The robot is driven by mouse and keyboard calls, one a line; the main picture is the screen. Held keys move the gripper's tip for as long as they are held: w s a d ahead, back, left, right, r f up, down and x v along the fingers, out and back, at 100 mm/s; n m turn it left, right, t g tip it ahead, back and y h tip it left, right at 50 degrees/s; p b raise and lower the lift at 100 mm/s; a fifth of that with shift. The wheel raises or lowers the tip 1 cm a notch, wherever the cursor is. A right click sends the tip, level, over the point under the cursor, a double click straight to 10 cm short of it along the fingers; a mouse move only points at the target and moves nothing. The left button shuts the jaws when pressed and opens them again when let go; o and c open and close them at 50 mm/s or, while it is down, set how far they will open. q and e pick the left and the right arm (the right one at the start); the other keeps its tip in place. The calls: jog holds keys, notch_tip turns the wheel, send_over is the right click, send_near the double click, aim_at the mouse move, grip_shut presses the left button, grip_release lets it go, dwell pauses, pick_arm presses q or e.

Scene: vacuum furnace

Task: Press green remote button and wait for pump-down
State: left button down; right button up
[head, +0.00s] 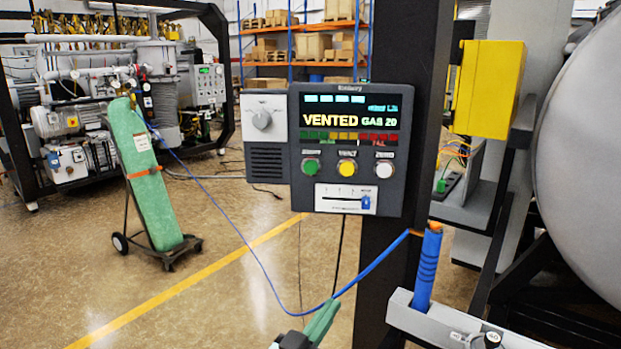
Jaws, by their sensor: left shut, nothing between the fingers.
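A dark control panel (350,150) hangs on a black post, and its screen (350,118) reads "VENTED" and "GAS 20". Below the screen are a green button (311,167), a yellow button (347,168) and a white button (384,169). A small dark box with a green button (441,186) sits on a ledge to the right of the post; I cannot tell which green button is the remote one. My left gripper (318,326) shows only in part at the bottom edge, with green fingers, shut and empty, well below the panel and apart from it. My right gripper is out of view.
A blue handle (427,268) with a blue hose stands in a grey holder (455,325) at lower right. A grey tank (585,160) fills the right edge, near a yellow box (488,88). A green cylinder on a cart (150,180) stands left; the floor between is mostly clear.

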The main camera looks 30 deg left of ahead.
pick_arm(q)
notch_tip(320, 180, up, 12)
jog(key=a+n+t+y+b, duration=0.1)
jog(key=a+n+t, duration=0.1)
jog(key=t, duration=0.2)
jog(key=n+t+y, duration=0.2)
jog(key=t, duration=0.1)
send_near(311, 168)
jog(key=s+d+r, duration=0.4)
jog(key=s+r, duration=0.1)
jog(key=r, duration=0.1)
jog(key=shift+w+d+f+b, duration=0.2)
jog(key=shift+d+b, duration=0.05)
jog(key=shift+b, duration=0.2)
jog(key=shift+w+a+b, duration=0.2)
jog(key=shift+w+a, duration=0.45)
jog(key=shift+w, duration=0.7)
jog(key=shift+w+a+b, duration=0.15)
jog(key=shift+w+a, duration=0.5)
jog(key=shift+w, duration=0.7)
jog(key=shift+w+a+b, duration=0.2)
jog(key=shift+w+a, duration=0.45)
jog(key=shift+w, duration=0.65)
